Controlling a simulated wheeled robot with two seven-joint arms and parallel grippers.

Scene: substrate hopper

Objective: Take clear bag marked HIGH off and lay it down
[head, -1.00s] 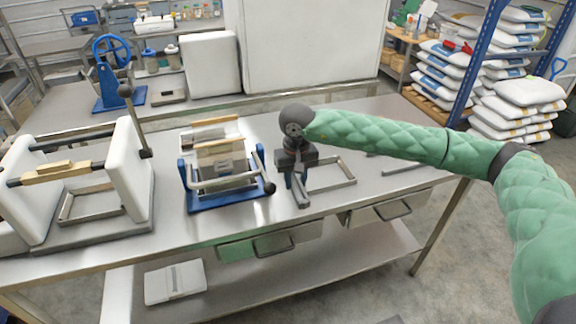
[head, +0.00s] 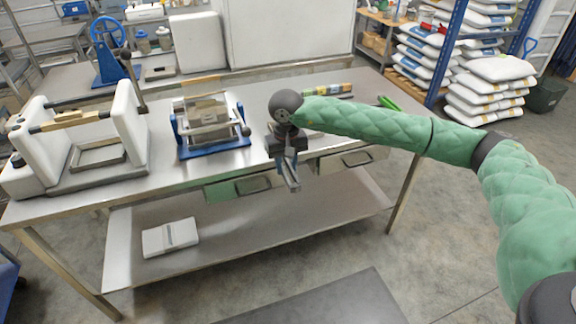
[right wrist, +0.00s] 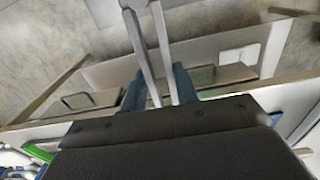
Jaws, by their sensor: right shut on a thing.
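A blue stand (head: 213,152) on the bench holds a translucent panel, perhaps the clear bag (head: 208,112), below a tan wooden strip. I cannot read any marking on it. My right gripper (head: 287,166) is to the right of the stand, over the bench's front edge. It is shut on a grey metal frame (head: 291,184), which hangs off the bench. In the right wrist view the blue fingertips (right wrist: 158,88) are around the frame's two long bars (right wrist: 149,50). The gripper is apart from the stand. My left gripper is not in view.
A white-sided rack (head: 135,130) with a wooden bar stands at the bench's left. Drawers (head: 240,186) sit under the front edge. A green item (head: 388,103) and a long box (head: 327,90) lie at the right. The lower shelf holds a white slab (head: 170,237).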

